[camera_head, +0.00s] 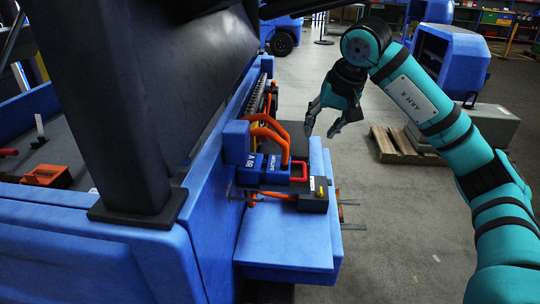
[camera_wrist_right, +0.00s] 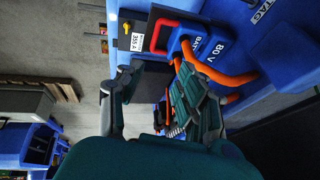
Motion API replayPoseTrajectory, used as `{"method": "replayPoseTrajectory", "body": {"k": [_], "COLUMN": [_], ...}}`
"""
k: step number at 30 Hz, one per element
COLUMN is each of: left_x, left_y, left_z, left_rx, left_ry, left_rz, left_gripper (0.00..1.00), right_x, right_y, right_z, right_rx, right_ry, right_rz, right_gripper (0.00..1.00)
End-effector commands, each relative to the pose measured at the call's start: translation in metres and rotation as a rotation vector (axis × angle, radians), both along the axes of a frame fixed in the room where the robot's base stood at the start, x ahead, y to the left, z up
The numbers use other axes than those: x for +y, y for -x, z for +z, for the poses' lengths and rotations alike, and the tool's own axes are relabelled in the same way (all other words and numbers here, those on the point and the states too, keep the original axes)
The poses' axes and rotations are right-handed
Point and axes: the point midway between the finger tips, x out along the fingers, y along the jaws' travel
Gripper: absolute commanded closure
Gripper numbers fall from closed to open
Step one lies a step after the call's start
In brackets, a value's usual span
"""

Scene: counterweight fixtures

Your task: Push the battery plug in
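The battery plug (camera_head: 272,169) is a blue block with lettering, a red handle (camera_head: 298,171) and thick orange cables. It sits beside a second blue block (camera_head: 249,168) on the blue truck's side; I cannot tell if a gap is between them. In the right wrist view the plug (camera_wrist_right: 186,42) and its red handle (camera_wrist_right: 160,36) are beyond the fingers. My right gripper (camera_head: 322,128) is open and empty, above and right of the plug, fingers pointing down; it also shows in the right wrist view (camera_wrist_right: 148,80). My left gripper is not in view.
A black box (camera_head: 312,200) with a white label and yellow knob is beside the plug, on the blue ledge (camera_head: 285,240). The truck's dark post (camera_head: 110,100) fills the left. A wooden pallet (camera_head: 395,145) lies on open floor at right.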

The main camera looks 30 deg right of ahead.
Motion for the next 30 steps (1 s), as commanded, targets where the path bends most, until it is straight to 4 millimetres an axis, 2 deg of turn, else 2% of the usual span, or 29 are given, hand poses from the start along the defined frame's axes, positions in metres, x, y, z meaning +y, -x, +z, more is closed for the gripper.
{"method": "replayPoseTrajectory", "body": {"k": [1,3,8,24,30], "left_x": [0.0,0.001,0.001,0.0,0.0], "left_y": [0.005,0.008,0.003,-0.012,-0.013], "left_z": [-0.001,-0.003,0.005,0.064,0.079], "left_rx": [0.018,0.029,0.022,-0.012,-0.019], "left_ry": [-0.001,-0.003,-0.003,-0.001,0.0], "left_rz": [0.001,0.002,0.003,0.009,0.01], "left_gripper": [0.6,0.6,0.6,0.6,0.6], "right_x": [-0.007,-0.01,-0.011,-0.016,-0.017], "right_y": [0.002,0.002,-0.005,-0.053,-0.065], "right_z": [0.006,0.005,-0.014,-0.119,-0.143], "right_rx": [-0.002,0.0,0.003,0.003,-0.001], "right_ry": [0.029,0.046,0.047,0.042,0.043], "right_rz": [-0.003,-0.005,-0.003,-0.003,-0.003], "right_gripper": [0.64,0.64,0.64,0.64,0.64]}}
